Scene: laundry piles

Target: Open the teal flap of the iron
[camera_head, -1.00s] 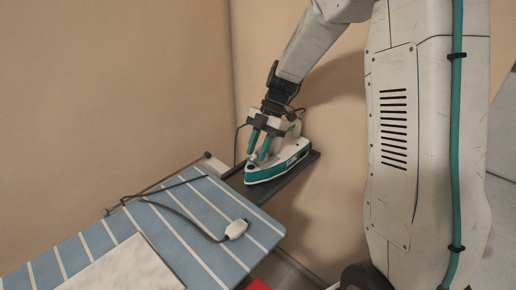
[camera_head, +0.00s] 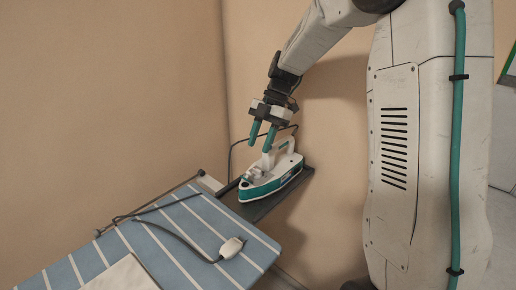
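The iron (camera_head: 284,177) is white with a teal band around its base. It stands on the dark rest at the ironing board's far end, its handle towards the back right. I cannot make out its teal flap as a separate part at this size. My gripper (camera_head: 260,147) has two teal fingers pointing down, with a gap between them and nothing visible in it. The fingertips are just above the iron's front part, near the handle, and seem clear of it.
The blue-and-white striped ironing board (camera_head: 188,222) fills the lower left. A white plug (camera_head: 231,247) on a grey cord lies on it, beside a pale cloth (camera_head: 124,276) at the near edge. Beige walls stand close behind the iron.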

